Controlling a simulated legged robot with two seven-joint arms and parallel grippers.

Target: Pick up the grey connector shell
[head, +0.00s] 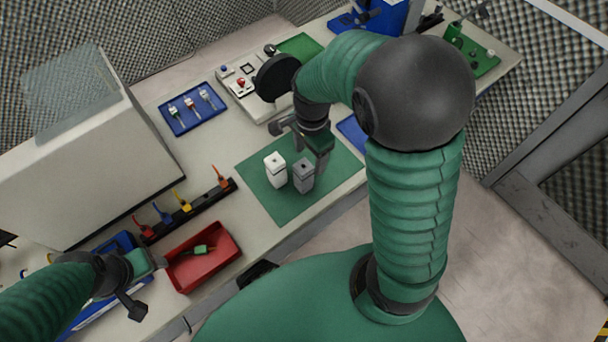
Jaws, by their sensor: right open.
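The grey connector shell (303,175) stands upright on a green mat (262,199) on the bench. A similar white shell (274,167) stands just left of it, with a small gap between them. My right gripper (309,155) is open, just behind and above the grey shell. Its fingers point down, and whether one touches the shell cannot be told. My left gripper (145,284) is at the lower left, beside the red bin, well away from the shells. Its finger gap does not show clearly.
A red bin (232,257) holds a small green part (202,250). A black rack (190,211) with coloured tools lies left of the mat. A blue tray (176,127) with small connectors and a white control box (262,100) stand behind. A large pale box (80,150) fills the left.

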